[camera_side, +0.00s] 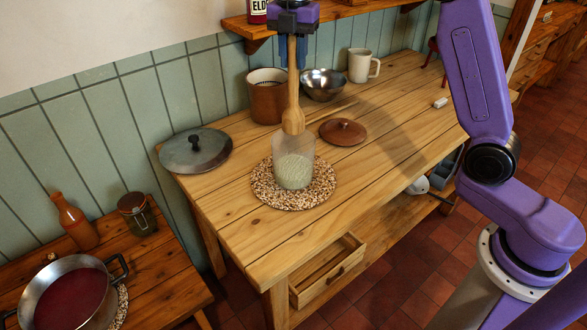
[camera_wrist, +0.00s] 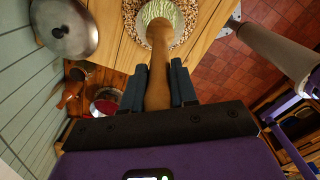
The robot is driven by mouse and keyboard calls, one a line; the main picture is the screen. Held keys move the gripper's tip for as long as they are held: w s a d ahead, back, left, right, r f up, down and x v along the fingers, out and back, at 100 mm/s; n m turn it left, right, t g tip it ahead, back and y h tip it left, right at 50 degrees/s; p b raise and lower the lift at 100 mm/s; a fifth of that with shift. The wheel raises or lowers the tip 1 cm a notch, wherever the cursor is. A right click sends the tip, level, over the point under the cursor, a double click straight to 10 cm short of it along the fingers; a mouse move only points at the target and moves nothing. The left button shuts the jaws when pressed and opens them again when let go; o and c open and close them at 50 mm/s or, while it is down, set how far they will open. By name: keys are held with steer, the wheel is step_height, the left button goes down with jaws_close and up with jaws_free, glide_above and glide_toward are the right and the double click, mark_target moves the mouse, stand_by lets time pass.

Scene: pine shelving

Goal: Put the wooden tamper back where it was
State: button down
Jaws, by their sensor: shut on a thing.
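The wooden tamper (camera_side: 293,112) hangs upright from my gripper (camera_side: 292,58), which is shut on its upper part. In the wrist view the tamper (camera_wrist: 158,72) runs between the two dark fingers of my gripper (camera_wrist: 159,82). Its thick lower end is at the mouth of a clear glass jar (camera_side: 294,162); I cannot tell whether it is just above the rim or slightly inside. The jar holds pale green shreds and stands on a round speckled mat (camera_side: 263,190) on the pine table.
A brown crock (camera_side: 266,100), a metal bowl (camera_side: 323,86) and a mug (camera_side: 361,66) stand behind the jar. A brown lid (camera_side: 343,131) and a grey lid (camera_side: 196,150) lie either side. A shelf (camera_side: 236,24) is above.

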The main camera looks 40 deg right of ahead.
steer(key=shift+r, duration=0.45)
